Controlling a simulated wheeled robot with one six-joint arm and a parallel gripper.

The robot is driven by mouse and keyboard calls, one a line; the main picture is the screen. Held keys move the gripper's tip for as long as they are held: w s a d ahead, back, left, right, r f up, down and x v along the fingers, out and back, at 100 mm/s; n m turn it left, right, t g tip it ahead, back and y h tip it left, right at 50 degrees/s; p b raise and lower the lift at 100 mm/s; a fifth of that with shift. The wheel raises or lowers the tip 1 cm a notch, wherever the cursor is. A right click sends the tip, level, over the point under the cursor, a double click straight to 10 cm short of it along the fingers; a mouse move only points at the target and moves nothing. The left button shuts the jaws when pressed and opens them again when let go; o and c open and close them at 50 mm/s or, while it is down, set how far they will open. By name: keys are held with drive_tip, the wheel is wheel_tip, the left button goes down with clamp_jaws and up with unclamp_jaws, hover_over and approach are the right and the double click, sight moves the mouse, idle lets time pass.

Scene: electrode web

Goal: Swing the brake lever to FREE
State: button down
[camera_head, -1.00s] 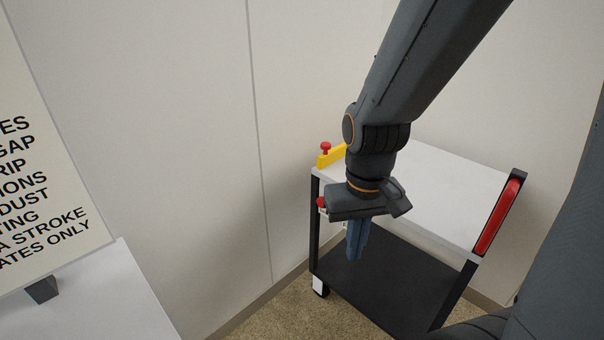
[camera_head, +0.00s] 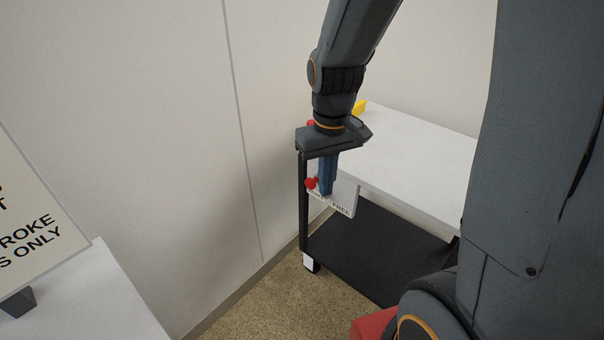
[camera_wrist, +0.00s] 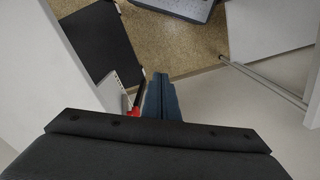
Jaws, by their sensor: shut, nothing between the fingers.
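The brake lever's red knob (camera_head: 311,183) shows just left of my gripper in the head view. It sits in front of a white label plate (camera_head: 342,204) on the cart's near end, whose right part reads FREE; the left part of the plate is mostly hidden. My gripper (camera_head: 327,192) points down with its blue fingers together and empty, right beside the knob. I cannot tell whether they touch. In the wrist view the fingers (camera_wrist: 160,85) are together, with red of the lever (camera_wrist: 134,112) partly showing at their left.
The cart has a white top (camera_head: 420,140) and a black lower shelf (camera_head: 375,245). A yellow block (camera_head: 358,107) is on the top behind my wrist. A wall (camera_head: 180,110) stands close at left. A white table (camera_head: 95,290) with a sign (camera_head: 35,225) is at lower left.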

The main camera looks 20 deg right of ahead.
drive_tip(key=w+f+n+p, duration=0.2)
drive_tip(key=w+f, duration=0.2)
drive_tip(key=w, duration=0.8)
drive_tip(key=w+f+n+p, duration=0.2)
drive_tip(key=w+f+n, duration=0.1)
drive_tip(key=w, duration=0.9)
drive_tip(key=shift+d+f+p, duration=0.35)
drive_tip(key=shift+d+p, duration=0.05)
wheel_tip(320, 180, down, 10)
drive_tip(key=p, duration=0.2)
drive_tip(key=shift+p, duration=0.4)
drive_tip(key=shift+s+r, duration=0.1)
drive_tip(key=shift+s, duration=0.05)
